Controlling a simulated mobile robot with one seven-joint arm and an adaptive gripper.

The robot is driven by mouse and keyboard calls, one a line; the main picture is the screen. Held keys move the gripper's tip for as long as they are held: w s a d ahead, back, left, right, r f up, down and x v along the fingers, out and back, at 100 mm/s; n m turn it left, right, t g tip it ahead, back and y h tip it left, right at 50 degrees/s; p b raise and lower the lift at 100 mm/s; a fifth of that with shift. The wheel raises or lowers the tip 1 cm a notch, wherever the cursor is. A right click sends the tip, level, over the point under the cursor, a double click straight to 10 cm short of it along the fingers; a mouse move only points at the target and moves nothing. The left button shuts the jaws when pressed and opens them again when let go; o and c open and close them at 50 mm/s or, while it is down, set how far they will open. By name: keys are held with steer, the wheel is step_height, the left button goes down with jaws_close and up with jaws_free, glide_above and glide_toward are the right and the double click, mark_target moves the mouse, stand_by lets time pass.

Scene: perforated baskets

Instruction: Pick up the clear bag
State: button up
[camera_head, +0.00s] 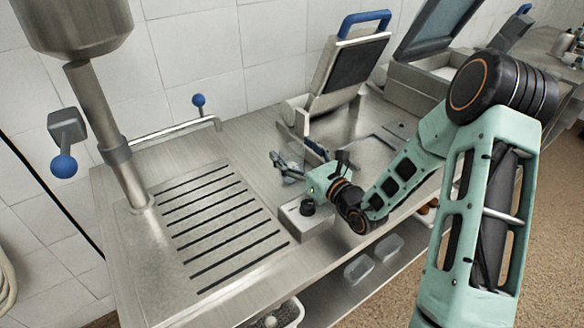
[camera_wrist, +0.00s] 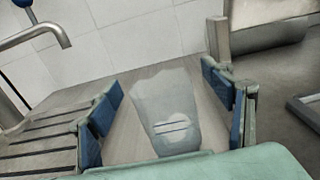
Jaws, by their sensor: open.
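The clear bag (camera_wrist: 168,110) stands on the steel counter in the wrist view, see-through and greyish, with a pale label-like mark low on its front. My gripper (camera_wrist: 168,108) is open, with one blue-padded finger to the left of the bag and one to the right. Gaps show between the bag and both pads. In the head view my gripper (camera_head: 292,166) is low over the counter, and the bag shows only as a faint, hard-to-make-out shape (camera_head: 297,152) by the fingers.
A slotted drain area (camera_head: 215,222) lies left of my gripper. An upright machine with a blue handle (camera_head: 345,75) stands behind it, and a small box with a black knob (camera_head: 306,215) sits in front. A metal spout (camera_wrist: 35,34) reaches in at upper left. White tiled wall is behind.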

steer(key=shift+w+a, duration=0.25)
steer(key=shift+w, duration=0.05)
steer(key=shift+c, duration=0.4)
steer(key=c, duration=1.5)
steer(key=shift+c, duration=0.2)
steer(key=shift+r, duration=0.1)
